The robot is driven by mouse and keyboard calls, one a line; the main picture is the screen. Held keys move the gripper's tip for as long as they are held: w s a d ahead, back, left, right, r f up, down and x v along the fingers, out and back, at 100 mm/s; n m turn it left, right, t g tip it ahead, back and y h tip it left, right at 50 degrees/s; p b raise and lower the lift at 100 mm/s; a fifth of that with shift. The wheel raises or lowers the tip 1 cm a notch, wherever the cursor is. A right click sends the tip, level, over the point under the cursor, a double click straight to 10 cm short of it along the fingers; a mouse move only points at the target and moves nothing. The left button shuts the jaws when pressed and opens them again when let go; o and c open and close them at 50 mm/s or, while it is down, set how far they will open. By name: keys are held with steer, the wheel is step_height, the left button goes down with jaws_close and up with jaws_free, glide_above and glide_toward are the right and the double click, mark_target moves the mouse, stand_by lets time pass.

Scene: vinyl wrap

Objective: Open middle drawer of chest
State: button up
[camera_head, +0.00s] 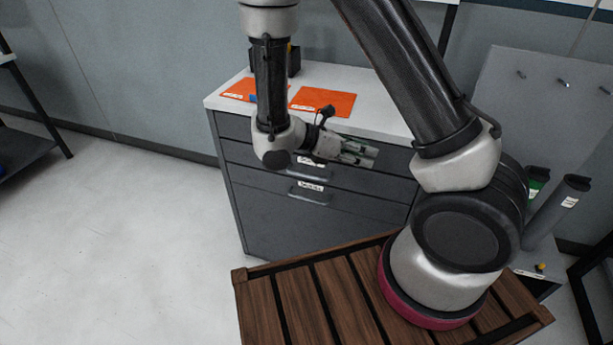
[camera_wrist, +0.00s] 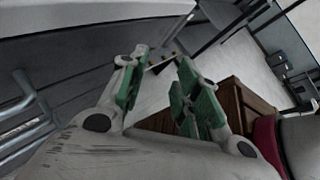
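The dark grey chest of drawers (camera_head: 255,215) with a white top stands behind my wooden-slatted base in the head view. Its drawer fronts look flush. Two bar handles show, an upper one (camera_head: 312,177) and a lower one (camera_head: 306,198), each with a white label; the arm hides part of the upper fronts. My gripper (camera_head: 362,152) is in front of the upper drawers, fingers pointing right along the front. In the wrist view the green-padded fingers (camera_wrist: 163,80) are apart with nothing between them. Two metal handles (camera_wrist: 32,92) show at the left, clear of the fingers.
Orange sheets (camera_head: 325,101) and a dark holder lie on the chest's white top (camera_head: 375,115). A grey panel with hooks (camera_head: 550,95) and tubes (camera_head: 560,205) stand at the right. A dark shelf (camera_head: 25,145) is at far left. The floor (camera_head: 110,230) left of the chest is clear.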

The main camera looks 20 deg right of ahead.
steer(key=w+a+f+n+t+h, duration=0.1)
steer(key=w+a+f+n+t, duration=0.3)
steer(key=n, duration=0.3)
steer(key=w+a+f+n+t, duration=0.2)
steer(key=f+n+t, duration=0.2)
steer(key=f+n, duration=0.25)
steer(key=n+t+y, duration=0.5)
steer(key=n+t, duration=0.1)
steer(key=n, duration=0.7)
glide_toward(306, 176)
steer(key=r+x, duration=0.1)
steer(key=x, duration=0.7)
steer(key=f+x, duration=0.1)
steer(key=x, duration=0.1)
steer(key=shift+w+d+f, duration=0.1)
steer(key=shift+w+f, duration=0.05)
steer(key=shift+w, duration=0.1)
jaws_close()
